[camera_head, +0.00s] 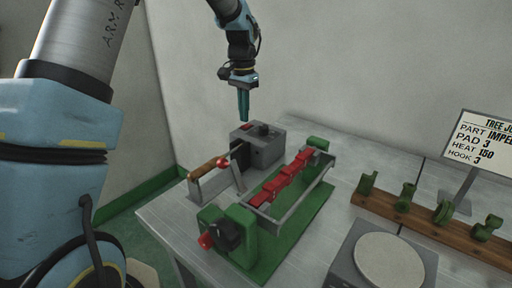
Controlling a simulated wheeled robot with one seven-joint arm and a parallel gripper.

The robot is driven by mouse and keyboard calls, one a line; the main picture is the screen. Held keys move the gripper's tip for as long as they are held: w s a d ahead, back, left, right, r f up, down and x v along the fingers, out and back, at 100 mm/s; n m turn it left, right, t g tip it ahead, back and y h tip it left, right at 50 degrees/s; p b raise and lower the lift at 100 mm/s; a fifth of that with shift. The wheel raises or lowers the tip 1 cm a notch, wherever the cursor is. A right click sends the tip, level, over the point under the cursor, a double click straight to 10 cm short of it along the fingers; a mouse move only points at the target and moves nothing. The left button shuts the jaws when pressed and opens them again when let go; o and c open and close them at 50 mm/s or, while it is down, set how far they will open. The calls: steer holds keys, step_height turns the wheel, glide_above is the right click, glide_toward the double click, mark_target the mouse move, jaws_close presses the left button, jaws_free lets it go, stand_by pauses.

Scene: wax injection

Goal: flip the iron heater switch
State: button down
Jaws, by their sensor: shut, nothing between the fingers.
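The iron heater is a small grey box (257,147) on the table, left of centre. On its top are a dark knob (264,129) and a small red part (247,126) that looks like the switch; its position is too small to tell. An iron with a wooden handle (209,168) rests on a metal stand (196,188) in front of the box. My gripper (244,119) points down above the back left of the box, its teal fingers shut and empty. It looks close to the red part, but I cannot tell whether they touch.
A green fixture (293,232) with red blocks (291,178) stands right of the box. A grey scale with a round plate (389,262) is at the front right. A wooden rack (399,212) holds several green pieces, with a sign (480,146) behind. The wall is close behind the table.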

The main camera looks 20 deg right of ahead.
steer(key=shift+f+b, duration=0.45)
steer(key=shift+f, duration=0.5)
stand_by(0.8)
steer(key=shift+r, duration=0.2)
steer(key=shift+r+p, duration=2.95)
steer(key=shift+r, duration=0.45)
steer(key=shift+a, duration=0.1)
steer(key=s+a+n+t, duration=0.1)
steer(key=s+a+n, duration=0.25)
steer(key=a, duration=0.95)
steer(key=s+a+n, duration=0.3)
steer(key=a+n, duration=0.2)
steer(key=a, duration=0.9)
steer(key=s+a+f+n, duration=0.2)
steer(key=s+a+n, duration=0.1)
steer(key=s+a, duration=0.3)
steer(key=shift+s+a+t, duration=0.3)
steer(key=shift+s+a, duration=0.1)
steer(key=shift+s, duration=0.25)
